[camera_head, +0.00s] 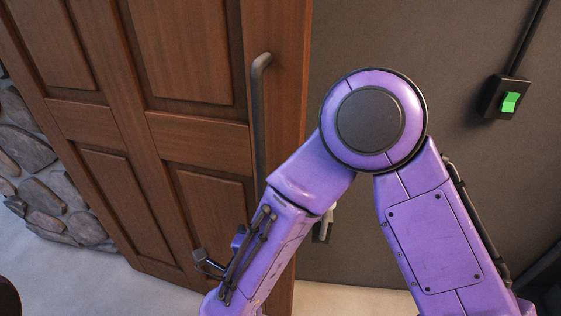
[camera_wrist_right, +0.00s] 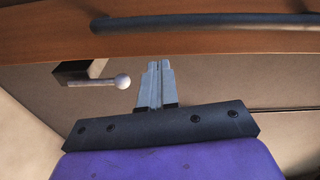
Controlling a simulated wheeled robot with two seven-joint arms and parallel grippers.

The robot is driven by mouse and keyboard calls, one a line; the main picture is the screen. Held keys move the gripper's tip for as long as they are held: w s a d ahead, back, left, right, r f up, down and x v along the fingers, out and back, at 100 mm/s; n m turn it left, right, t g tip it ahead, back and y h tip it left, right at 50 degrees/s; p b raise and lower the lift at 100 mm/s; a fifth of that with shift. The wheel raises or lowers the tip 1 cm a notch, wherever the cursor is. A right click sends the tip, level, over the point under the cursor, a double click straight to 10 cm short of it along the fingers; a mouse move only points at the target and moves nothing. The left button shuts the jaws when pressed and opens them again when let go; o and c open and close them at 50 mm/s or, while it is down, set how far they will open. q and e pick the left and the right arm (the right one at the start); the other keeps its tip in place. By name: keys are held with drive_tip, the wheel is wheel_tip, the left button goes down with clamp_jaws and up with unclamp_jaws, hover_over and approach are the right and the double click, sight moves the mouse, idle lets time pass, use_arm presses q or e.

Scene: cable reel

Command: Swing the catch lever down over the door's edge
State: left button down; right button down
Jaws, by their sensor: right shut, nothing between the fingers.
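The wooden door (camera_head: 200,135) has a dark bar handle (camera_head: 262,120). The catch is a dark block with a pale lever (camera_wrist_right: 92,82) ending in a ball knob (camera_wrist_right: 122,81). In the wrist view the lever lies roughly parallel to the handle and beside the door's edge, not across it. In the head view the catch's dark block (camera_head: 322,231) shows partly behind my arm, below the handle. My right gripper (camera_wrist_right: 158,65) is shut and empty, with its fingers just past the knob and a small gap in the picture. My left gripper is not in view.
A grey wall (camera_head: 450,60) stands right of the door, with a green switch (camera_head: 510,102) on a dark box. A stone wall (camera_head: 35,165) is at the left. The pale floor (camera_head: 120,290) looks clear. My right arm covers much of the head view.

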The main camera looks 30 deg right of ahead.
drive_tip(key=w+d+r+m+h+p, duration=0.1)
drive_tip(key=w+d+r+m+p, duration=0.1)
drive_tip(key=w+d+p, duration=0.3)
drive_tip(key=w+d, duration=0.4)
drive_tip(key=shift+w+r+g, duration=0.15)
drive_tip(key=shift+r+g, duration=0.15)
drive_tip(key=shift+r, duration=0.1)
drive_tip(key=shift+a, duration=0.1)
